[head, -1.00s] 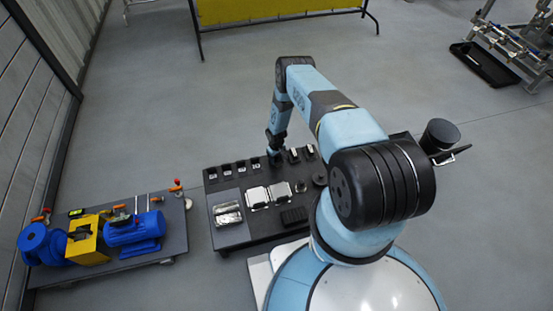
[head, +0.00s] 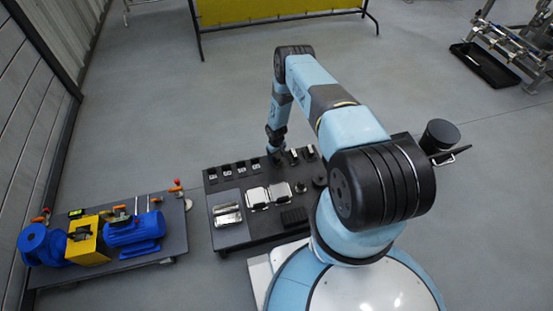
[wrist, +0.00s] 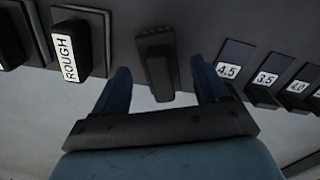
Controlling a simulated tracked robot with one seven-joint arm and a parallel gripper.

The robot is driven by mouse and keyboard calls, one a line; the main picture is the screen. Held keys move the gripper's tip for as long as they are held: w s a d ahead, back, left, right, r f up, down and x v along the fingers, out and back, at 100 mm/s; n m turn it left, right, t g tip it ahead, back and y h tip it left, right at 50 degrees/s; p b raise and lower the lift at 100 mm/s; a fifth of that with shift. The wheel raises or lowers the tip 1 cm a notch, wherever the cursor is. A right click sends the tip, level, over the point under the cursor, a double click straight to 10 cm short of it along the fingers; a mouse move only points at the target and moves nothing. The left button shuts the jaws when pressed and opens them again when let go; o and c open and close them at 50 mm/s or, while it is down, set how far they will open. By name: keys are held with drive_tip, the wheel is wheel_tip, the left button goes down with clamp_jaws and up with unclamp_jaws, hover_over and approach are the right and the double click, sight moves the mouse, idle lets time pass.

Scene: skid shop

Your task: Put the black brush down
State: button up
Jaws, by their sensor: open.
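A dark block-shaped thing, which I take to be the black brush (wrist: 157,62), is in the middle of the wrist view. It stands at the dark tray surface between my fingers, with gaps on both sides. My gripper (wrist: 163,82) is open around it and touches neither side that I can see. In the head view my gripper (head: 276,157) is low over the far edge of the dark tray (head: 232,238). The brush cannot be made out there, behind my wrist.
In the wrist view a block marked ROUGH (wrist: 72,50) is at left, and blocks marked 4.5 (wrist: 230,70) and 3.5 (wrist: 266,80) are at right. Metal parts (head: 228,213) lie on the tray. A blue pump (head: 133,230) stands on a plate further left.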

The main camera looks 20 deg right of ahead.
wheel_tip(320, 180, up, 9)
drive_tip(key=shift+f, duration=0.1)
drive_tip(key=w+r, duration=0.5)
drive_tip(key=r, duration=0.7)
wheel_tip(320, 180, up, 42)
drive_tip(key=m+t, duration=0.2)
hover_over(276, 156)
drive_tip(key=w+d, duration=0.2)
drive_tip(key=w, duration=0.1)
drive_tip(key=s+a+r+m+t, duration=0.1)
drive_tip(key=s+r+m+t, duration=0.1)
drive_tip(key=s+r, duration=2.15)
drive_tip(key=s, duration=0.7)
drive_tip(key=s+a+r+t, duration=0.1)
drive_tip(key=s+r, duration=0.3)
drive_tip(key=s, duration=0.7)
drive_tip(key=shift+r+m+t, duration=0.15)
drive_tip(key=shift+m+t, duration=0.15)
drive_tip(key=shift+o, duration=0.4)
